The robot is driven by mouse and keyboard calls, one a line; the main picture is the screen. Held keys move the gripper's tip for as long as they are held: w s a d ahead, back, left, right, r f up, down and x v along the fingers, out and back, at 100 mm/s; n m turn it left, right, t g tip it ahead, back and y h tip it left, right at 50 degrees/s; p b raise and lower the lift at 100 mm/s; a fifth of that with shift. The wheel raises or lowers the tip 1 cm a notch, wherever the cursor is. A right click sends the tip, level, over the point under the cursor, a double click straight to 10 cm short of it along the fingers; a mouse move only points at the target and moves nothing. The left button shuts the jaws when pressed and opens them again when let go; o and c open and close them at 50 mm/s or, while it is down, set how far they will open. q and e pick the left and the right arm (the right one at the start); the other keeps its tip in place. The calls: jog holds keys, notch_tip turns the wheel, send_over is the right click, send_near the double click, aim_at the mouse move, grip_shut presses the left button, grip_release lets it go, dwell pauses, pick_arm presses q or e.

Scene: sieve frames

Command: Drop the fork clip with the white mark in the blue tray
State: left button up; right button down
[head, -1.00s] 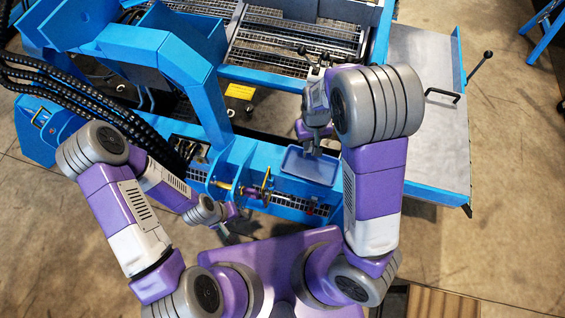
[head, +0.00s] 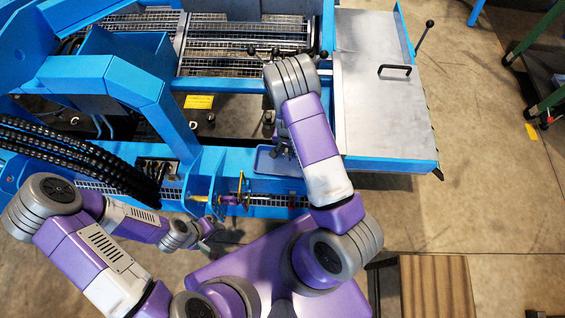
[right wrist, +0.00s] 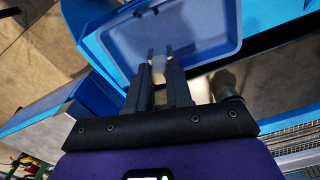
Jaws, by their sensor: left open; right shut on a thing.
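The blue tray (head: 265,165) sits on the blue machine's front ledge in the head view, partly hidden by my right arm. It fills the upper middle of the right wrist view (right wrist: 205,28). My right gripper (right wrist: 160,76) is shut on a small fork clip (right wrist: 158,65) with a pale, whitish body and two short prongs. In the wrist view the clip shows against the tray's floor; its height above it is hard to tell. The right gripper is small and dark over the tray in the head view (head: 281,149). My left gripper (head: 208,228) is open, away from the tray.
The blue machine frame has metal sieve screens (head: 245,52) at the back. A grey plate with a black handle (head: 395,70) is on the right. Black hoses (head: 70,150) run on the left. A brass-coloured fitting (head: 240,190) stands on the ledge left of the tray.

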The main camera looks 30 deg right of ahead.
aim_at(286, 154)
notch_tip(286, 154, down, 5)
jog(key=b, duration=0.3)
jog(key=shift+r, duration=0.2)
pick_arm(q)
notch_tip(286, 154, down, 4)
jog(key=shift+r, duration=0.1)
pick_arm(e)
jog(key=shift+r, duration=0.1)
jog(key=c, duration=0.9)
grip_release()
jog(key=shift+c, duration=0.2)
notch_tip(286, 154, up, 8)
jog(key=p, duration=0.2)
jog(key=shift+f+p, duration=0.2)
jog(key=shift+p, duration=0.1)
pick_arm(q)
notch_tip(286, 154, up, 3)
jog(key=shift+f, duration=0.15)
